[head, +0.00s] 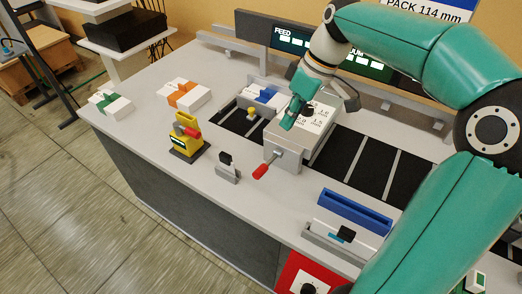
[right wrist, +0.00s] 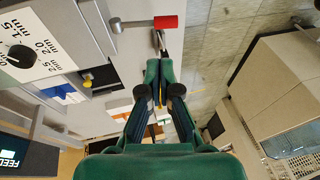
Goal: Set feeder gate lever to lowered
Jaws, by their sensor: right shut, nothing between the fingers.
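The feeder gate housing (head: 285,147) is a pale box with a thickness scale and a black dial on top. A lever with a red grip (head: 260,172) sticks out from its front towards the table's near edge. In the right wrist view, the red grip (right wrist: 166,22) lies beyond the fingertips, on a grey shaft. My right gripper (head: 287,124) is over the housing's top in the head view, apart from the red grip. In the right wrist view its fingers (right wrist: 159,66) are together and empty. My left gripper is not in view.
A yellow device (head: 186,138) with a red handle and a small black-knobbed bracket (head: 227,166) stand left of the housing. A blue tray (head: 354,210) lies to the right. Orange-and-white (head: 184,95) and green-and-white (head: 110,103) blocks lie back left. The front-left tabletop is partly clear.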

